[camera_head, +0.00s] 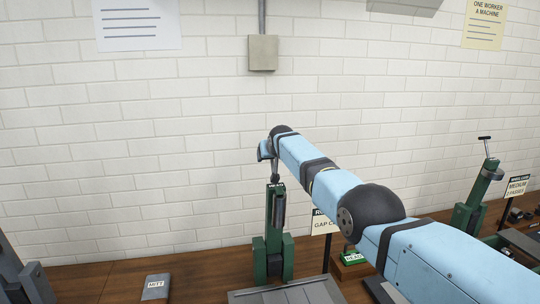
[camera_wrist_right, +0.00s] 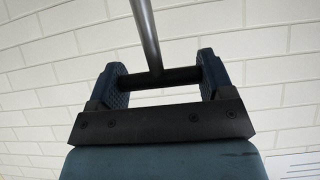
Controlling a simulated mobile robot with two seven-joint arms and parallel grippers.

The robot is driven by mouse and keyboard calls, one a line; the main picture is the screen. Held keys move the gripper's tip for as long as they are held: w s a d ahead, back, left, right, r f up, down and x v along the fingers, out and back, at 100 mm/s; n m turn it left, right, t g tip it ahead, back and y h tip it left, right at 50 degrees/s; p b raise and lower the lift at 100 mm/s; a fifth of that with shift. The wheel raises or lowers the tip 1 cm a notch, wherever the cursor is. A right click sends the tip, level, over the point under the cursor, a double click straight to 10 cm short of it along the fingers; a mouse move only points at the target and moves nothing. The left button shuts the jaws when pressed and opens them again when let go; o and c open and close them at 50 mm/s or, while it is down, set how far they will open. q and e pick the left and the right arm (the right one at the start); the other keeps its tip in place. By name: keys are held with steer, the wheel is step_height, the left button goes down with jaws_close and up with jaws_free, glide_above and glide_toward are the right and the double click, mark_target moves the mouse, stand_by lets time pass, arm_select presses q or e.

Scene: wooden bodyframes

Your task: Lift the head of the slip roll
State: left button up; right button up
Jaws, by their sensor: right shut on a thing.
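A green upright machine (camera_head: 275,240) stands on the wooden bench below my right gripper, with a grey plate (camera_head: 290,293) in front of it. A thin rod rises from its top to my right gripper (camera_head: 267,150). In the right wrist view, my right gripper (camera_wrist_right: 162,78) is shut on a dark T-handle (camera_wrist_right: 148,40), with the crossbar between its two ridged fingers. My right arm hides part of the bench. My left gripper is not in view.
A second green machine (camera_head: 470,205) with a T-handle stands at the right, beside a "MEDIUM" sign (camera_head: 517,187). A "GAP" sign (camera_head: 323,224) is partly behind my arm. A grey pad marked "MITT" (camera_head: 155,285) lies at the left. A white brick wall (camera_head: 130,150) closes the back.

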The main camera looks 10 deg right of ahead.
steer(key=shift+f, duration=0.25)
steer(key=o, duration=1.2)
steer(key=shift+o, duration=0.4)
steer(key=shift+w, duration=0.15)
steer(key=shift+s+r, duration=0.25)
steer(key=shift+r, duration=0.15)
steer(key=shift+p+v, duration=0.6)
steer(key=shift+v, duration=0.25)
steer(key=b+v, duration=0.3)
steer(key=v, duration=0.8)
steer(key=shift+s+f, duration=0.1)
steer(key=shift+s, duration=0.05)
